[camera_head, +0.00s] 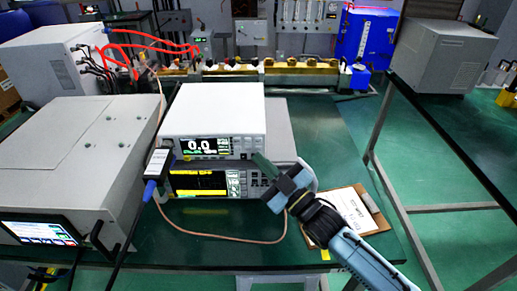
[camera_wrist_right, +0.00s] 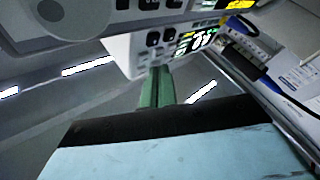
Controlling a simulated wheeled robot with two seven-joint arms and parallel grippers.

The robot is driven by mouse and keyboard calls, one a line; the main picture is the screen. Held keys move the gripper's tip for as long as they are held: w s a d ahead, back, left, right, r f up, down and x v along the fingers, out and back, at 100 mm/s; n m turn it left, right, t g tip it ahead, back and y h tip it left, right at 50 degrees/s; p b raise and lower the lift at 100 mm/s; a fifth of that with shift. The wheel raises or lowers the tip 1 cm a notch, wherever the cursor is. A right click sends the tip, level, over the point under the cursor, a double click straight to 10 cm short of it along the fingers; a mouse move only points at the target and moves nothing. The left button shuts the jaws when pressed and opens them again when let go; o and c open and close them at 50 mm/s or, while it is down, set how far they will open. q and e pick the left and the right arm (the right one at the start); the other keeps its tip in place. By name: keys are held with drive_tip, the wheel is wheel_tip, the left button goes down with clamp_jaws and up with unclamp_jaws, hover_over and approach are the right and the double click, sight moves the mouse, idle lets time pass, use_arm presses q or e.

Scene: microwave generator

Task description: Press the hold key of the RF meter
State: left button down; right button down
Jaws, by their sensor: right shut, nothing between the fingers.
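The RF meter (camera_head: 212,115) is the white box on top of the stack, with a small dark display reading 0.0. Its front face also shows in the right wrist view (camera_wrist_right: 133,45), with the lit display and dark keys beside it. My right gripper (camera_head: 262,160) is shut and empty, its green fingers at the right end of the meter's front. In the right wrist view the fingers (camera_wrist_right: 157,80) point at the panel near the keys. I cannot tell whether they touch it. The fingertips partly cover the panel's right end in the head view. My left gripper is out of view.
A second instrument (camera_head: 205,184) with a yellow-lit screen sits under the meter. A large grey unit (camera_head: 75,150) stands at left, with a black adapter (camera_head: 157,162) and blue-ended cable between. A clipboard (camera_head: 375,208) lies at right. Green bench top (camera_head: 325,135) is clear behind it.

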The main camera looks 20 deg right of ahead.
drive_tip(key=shift+w, duration=0.1)
drive_tip(key=shift+w+d, duration=0.1)
drive_tip(key=shift+w, duration=0.25)
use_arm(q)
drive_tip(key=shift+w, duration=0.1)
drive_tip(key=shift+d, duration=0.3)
use_arm(e)
drive_tip(key=shift+w+d, duration=0.1)
drive_tip(key=shift+w, duration=0.2)
idle(0.3)
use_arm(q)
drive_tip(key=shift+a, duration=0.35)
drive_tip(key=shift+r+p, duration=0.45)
use_arm(e)
drive_tip(key=shift+s+a, duration=0.2)
drive_tip(key=shift+s, duration=0.55)
